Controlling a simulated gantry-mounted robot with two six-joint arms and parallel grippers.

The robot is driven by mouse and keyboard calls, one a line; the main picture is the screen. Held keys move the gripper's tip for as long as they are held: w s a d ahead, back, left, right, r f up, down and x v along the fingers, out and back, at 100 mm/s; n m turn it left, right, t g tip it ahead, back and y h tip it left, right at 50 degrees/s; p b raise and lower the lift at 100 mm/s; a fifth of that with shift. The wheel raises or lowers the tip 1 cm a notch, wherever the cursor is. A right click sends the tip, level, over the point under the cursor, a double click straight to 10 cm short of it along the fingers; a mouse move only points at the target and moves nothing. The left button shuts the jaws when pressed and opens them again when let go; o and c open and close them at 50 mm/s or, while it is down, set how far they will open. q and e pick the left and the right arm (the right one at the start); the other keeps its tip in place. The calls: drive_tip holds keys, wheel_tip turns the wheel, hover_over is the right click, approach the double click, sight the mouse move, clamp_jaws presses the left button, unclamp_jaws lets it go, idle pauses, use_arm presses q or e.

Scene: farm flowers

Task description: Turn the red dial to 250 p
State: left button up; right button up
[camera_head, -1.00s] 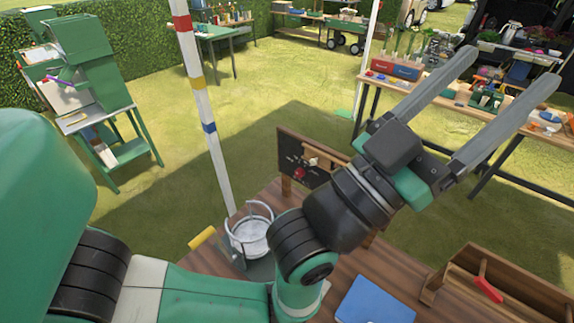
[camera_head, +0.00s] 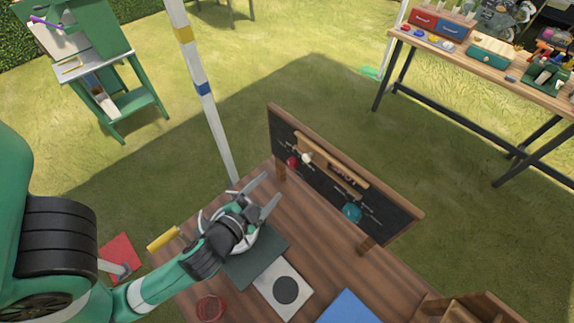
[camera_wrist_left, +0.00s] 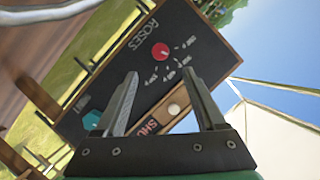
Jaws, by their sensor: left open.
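The red dial (camera_head: 292,161) sits near the left end of the black board (camera_head: 390,213) that stands at the table's far edge. In the left wrist view the red dial (camera_wrist_left: 161,51) shows on the black face under the word ROSES, with small labels around it too small to read surely. My left gripper (camera_head: 271,186) is open and empty, its fingers pointing toward the board. It stays apart from the dial. In the left wrist view its fingers (camera_wrist_left: 162,100) frame the board below the dial. My right gripper is not in view.
A teal dial (camera_head: 351,212) and a pale round knob (camera_head: 307,157) are also on the board. A blue book (camera_head: 348,308) and a white plate with a dark disc (camera_head: 286,290) lie on the wooden table.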

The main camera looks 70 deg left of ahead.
sight(290, 165)
use_arm(q)
drive_tip(key=x, duration=1.1)
clamp_jaws()
